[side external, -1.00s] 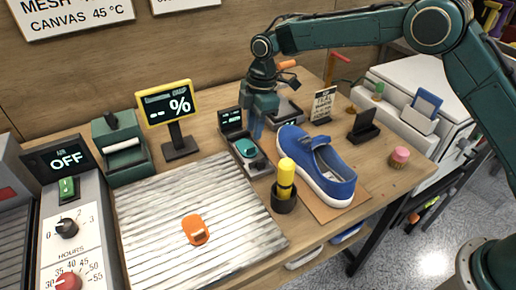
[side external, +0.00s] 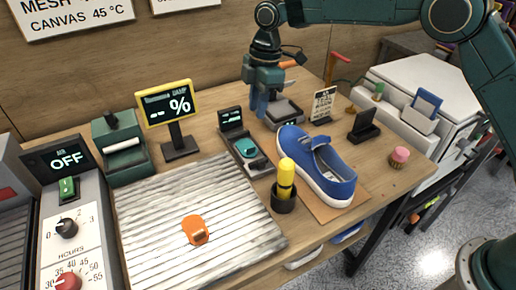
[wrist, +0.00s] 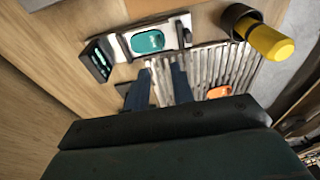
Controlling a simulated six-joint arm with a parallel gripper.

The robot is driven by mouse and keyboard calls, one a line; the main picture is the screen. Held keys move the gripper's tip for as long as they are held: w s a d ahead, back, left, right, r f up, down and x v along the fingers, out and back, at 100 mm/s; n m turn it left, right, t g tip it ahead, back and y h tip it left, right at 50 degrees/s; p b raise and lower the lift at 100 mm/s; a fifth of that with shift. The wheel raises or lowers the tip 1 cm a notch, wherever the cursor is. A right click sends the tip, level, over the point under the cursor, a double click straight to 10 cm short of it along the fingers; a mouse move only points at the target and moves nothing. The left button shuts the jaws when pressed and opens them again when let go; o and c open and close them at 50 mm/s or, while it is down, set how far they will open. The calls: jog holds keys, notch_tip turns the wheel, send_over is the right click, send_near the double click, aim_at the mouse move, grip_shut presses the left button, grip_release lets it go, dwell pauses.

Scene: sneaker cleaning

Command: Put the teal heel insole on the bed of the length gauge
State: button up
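The teal heel insole (side external: 246,147) lies flat on the pale bed of the length gauge (side external: 258,164), a small device with a dark display (side external: 230,118) at its back end. In the wrist view the insole (wrist: 148,41) shows whole on the gauge bed (wrist: 125,49), with nothing over it. My gripper (side external: 258,108) is above the table, behind the gauge and clear of the insole. In the wrist view its two fingers (wrist: 160,68) are apart with nothing held between them.
A blue sneaker (side external: 318,165) sits on a brown mat right of the gauge. A yellow-topped tool in a dark cup (side external: 284,202) stands in front. A grey plate device (side external: 284,112) is near my gripper. An orange piece (side external: 195,230) lies on the ridged tray (side external: 150,255).

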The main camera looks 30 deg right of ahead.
jog(key=s+d+r+m+t, duration=0.3)
jog(key=s+d+r+m, duration=0.6)
jog(key=s+d+r, duration=0.5)
jog(key=s+d+f+m+t+h, duration=0.1)
jog(key=s+d+m, duration=0.2)
jog(key=s, duration=0.9)
jog(key=s+d+f+m+t, duration=0.1)
jog(key=s+d+m, duration=0.3)
jog(key=s, duration=0.7)
jog(key=shift+s+d+m+t+h, duration=0.2)
jog(key=shift+s+m+t+h, duration=0.15)
jog(key=shift+m, duration=0.65)
